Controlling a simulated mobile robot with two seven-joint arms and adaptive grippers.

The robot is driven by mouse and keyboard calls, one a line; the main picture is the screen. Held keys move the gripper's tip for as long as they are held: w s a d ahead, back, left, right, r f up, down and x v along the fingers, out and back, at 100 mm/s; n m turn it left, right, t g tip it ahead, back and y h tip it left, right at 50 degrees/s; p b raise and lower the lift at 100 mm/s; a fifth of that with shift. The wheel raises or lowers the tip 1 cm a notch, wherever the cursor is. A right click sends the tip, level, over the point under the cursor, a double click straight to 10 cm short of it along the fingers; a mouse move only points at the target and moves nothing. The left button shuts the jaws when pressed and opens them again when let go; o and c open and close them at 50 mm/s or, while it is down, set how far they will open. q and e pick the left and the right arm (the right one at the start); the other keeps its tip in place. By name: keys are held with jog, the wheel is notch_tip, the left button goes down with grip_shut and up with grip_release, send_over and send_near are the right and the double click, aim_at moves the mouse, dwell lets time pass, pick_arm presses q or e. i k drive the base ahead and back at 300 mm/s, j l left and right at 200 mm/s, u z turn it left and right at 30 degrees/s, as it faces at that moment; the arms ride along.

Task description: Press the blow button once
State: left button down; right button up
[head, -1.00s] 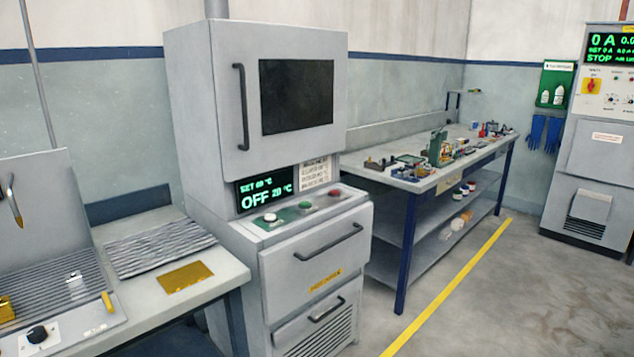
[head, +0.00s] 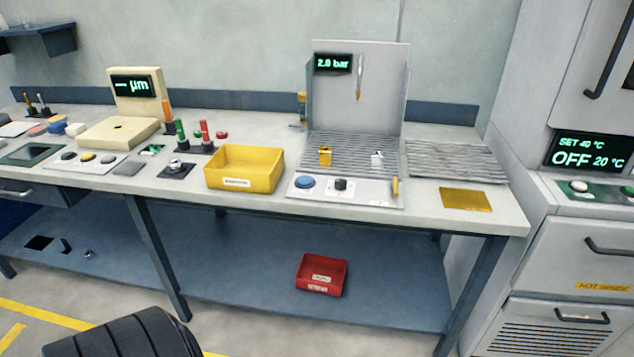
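A blow station (head: 357,95) with a grey back panel and a display reading 2.0 bar stands on the bench in the head view. Its front strip (head: 362,192) carries a large blue button (head: 305,182), a black knob (head: 341,185) and a yellow lever (head: 395,188). I cannot read which control is labelled blow. On its slatted grille sit a small gold part (head: 325,156) and a small silver part (head: 377,158). A nozzle-like tool (head: 358,78) hangs on the back panel. Neither of my grippers shows.
A yellow bin (head: 244,168) stands left of the station. A corrugated mat (head: 455,162) and gold plate (head: 466,199) lie right of it. A thickness gauge (head: 135,105) stands farther left. A red bin (head: 321,274) is on the lower shelf. An oven (head: 580,240) stands at right.

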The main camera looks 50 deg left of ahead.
aim_at(303, 180)
jog(key=u, duration=1.3)
